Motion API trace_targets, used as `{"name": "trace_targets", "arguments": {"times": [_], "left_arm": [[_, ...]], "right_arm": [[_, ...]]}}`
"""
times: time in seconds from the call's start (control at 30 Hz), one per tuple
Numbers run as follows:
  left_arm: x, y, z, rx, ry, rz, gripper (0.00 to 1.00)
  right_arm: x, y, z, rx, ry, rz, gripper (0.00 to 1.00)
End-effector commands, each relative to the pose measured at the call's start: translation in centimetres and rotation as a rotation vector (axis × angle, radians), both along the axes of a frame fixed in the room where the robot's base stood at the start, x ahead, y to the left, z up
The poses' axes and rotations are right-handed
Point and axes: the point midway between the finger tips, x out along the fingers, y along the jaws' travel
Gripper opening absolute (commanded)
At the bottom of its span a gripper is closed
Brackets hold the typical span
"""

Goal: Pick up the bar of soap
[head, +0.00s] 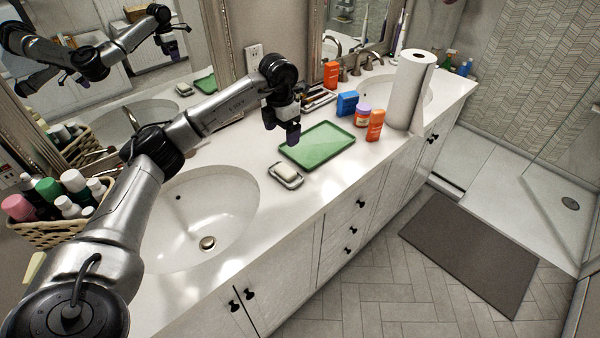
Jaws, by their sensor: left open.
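The bar of soap (286,170) is pale cream and lies in a small grey soap dish (291,183) on the white counter, between the near sink and the green tray. My left gripper (292,140) is open and points down above the counter, just behind the soap and apart from it. Nothing shows between its fingers. My right gripper is not in view.
A green tray (318,148) lies right of the soap. The near sink (208,215) is left, with a basket of bottles (62,228) beyond.

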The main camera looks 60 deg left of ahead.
Motion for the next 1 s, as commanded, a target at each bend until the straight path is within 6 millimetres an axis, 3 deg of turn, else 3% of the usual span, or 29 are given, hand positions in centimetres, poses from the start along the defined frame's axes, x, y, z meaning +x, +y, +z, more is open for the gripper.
{"name": "trace_targets", "arguments": {"times": [0.03,0.17,0.6,1.0], "left_arm": [[0.0,0.0,-1.0,0.000,-0.001,0.000,0.89],[0.0,0.0,-1.9,0.000,0.001,0.000,0.89],[0.0,0.0,-8.5,-0.001,0.002,0.000,0.89],[-0.1,0.1,-11.0,-0.001,0.003,-0.001,0.89]], "right_arm": [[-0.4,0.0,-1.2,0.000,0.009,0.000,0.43],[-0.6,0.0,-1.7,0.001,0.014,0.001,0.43],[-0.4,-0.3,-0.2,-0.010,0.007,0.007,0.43],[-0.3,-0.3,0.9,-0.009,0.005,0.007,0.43]]}}
